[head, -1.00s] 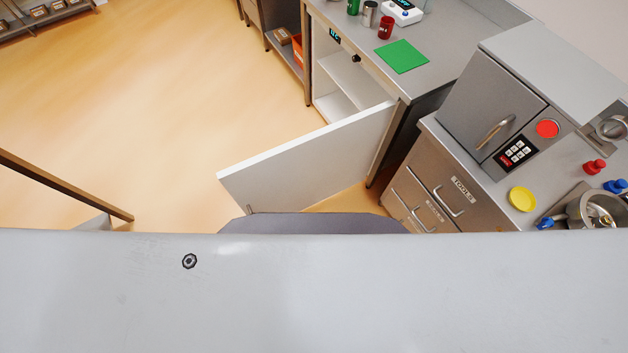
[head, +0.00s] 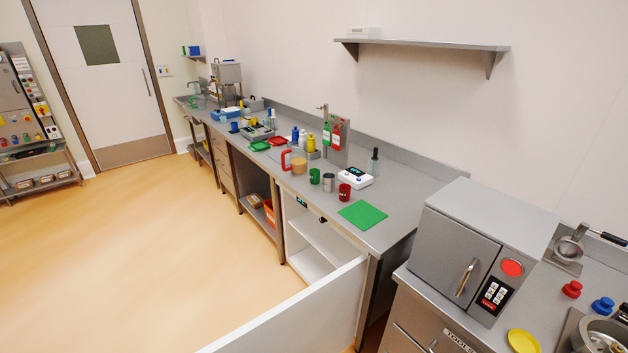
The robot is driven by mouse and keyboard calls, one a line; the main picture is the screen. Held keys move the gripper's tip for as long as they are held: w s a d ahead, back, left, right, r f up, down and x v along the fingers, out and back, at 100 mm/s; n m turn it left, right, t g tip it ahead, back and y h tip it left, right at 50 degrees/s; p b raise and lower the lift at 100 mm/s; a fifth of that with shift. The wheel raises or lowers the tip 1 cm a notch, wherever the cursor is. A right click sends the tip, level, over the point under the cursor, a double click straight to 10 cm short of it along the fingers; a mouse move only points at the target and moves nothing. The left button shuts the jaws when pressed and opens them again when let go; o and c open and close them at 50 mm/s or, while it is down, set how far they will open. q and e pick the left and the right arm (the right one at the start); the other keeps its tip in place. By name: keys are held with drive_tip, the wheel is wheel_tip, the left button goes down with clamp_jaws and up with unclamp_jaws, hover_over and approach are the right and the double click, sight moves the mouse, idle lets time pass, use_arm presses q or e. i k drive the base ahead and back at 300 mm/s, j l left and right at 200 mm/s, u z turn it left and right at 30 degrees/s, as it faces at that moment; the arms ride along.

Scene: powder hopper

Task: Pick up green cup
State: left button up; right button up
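The green cup (head: 314,176) stands upright on the grey counter (head: 400,212), near its front edge. A grey metal cup (head: 328,183) and a dark red cup (head: 344,192) stand to its right. A tan container and a red-handled jug are just to its left. Neither of my grippers shows in the head view, so I cannot see whether they are open or shut.
A white cabinet door (head: 300,310) stands open below the counter and juts into the floor space. A green mat (head: 362,214) and a white scale (head: 356,177) lie near the cups. A grey oven-like box (head: 475,250) stands at right. The floor (head: 120,250) at left is clear.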

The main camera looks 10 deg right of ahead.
sight(315, 177)
drive_tip(key=i+l+z, duration=0.25)
drive_tip(key=z, duration=0.25)
drive_tip(key=i+l+z, duration=0.1)
drive_tip(key=i+z, duration=0.4)
drive_tip(key=k, duration=0.1)
